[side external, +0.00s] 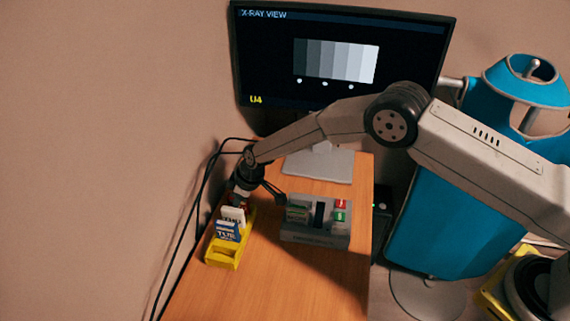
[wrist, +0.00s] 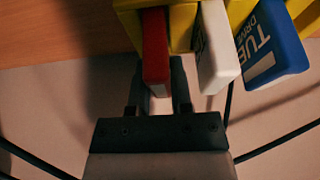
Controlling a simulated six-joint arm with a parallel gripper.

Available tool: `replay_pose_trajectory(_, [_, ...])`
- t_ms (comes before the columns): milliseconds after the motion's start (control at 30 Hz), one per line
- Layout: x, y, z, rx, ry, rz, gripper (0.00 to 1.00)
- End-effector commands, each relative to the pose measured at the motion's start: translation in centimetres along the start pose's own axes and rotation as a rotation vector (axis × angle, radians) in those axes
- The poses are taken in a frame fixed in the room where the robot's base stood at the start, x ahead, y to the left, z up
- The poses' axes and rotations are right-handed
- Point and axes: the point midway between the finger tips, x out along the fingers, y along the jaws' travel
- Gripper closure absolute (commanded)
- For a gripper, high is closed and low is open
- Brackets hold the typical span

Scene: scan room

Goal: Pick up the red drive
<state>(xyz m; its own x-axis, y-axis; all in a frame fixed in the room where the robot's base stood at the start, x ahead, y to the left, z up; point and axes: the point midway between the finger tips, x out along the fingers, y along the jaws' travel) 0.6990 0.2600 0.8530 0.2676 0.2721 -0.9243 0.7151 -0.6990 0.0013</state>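The red drive (wrist: 155,45) stands in the yellow holder (wrist: 183,12), at the left of a row in the wrist view. My gripper (wrist: 158,80) is at its end, with one dark finger on each side of it. The fingers are apart, with a gap showing below the drive; I cannot tell whether they touch it.
A white drive (wrist: 217,45) and a blue TUE drive (wrist: 273,45) stand right of the red one. A grey box (side external: 315,236) with red and green buttons sits right of the holder. A monitor (side external: 340,60) stands behind. Black cables run along the desk's left edge.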

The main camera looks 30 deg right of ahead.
Motion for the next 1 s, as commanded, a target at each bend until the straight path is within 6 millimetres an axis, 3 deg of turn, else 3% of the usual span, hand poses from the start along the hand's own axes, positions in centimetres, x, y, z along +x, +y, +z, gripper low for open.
replay_pose_trajectory(533, [-0.6, 0.1, -0.3, 0.0, 0.003, 0.001, 1.0])
replay_pose_trajectory(800, [-3.0, 0.0, -1.4, 0.0, 0.004, -0.001, 1.0])
replay_pose_trajectory(1000, [-5.0, -0.6, -0.8, -0.001, 0.003, 0.0, 1.0])
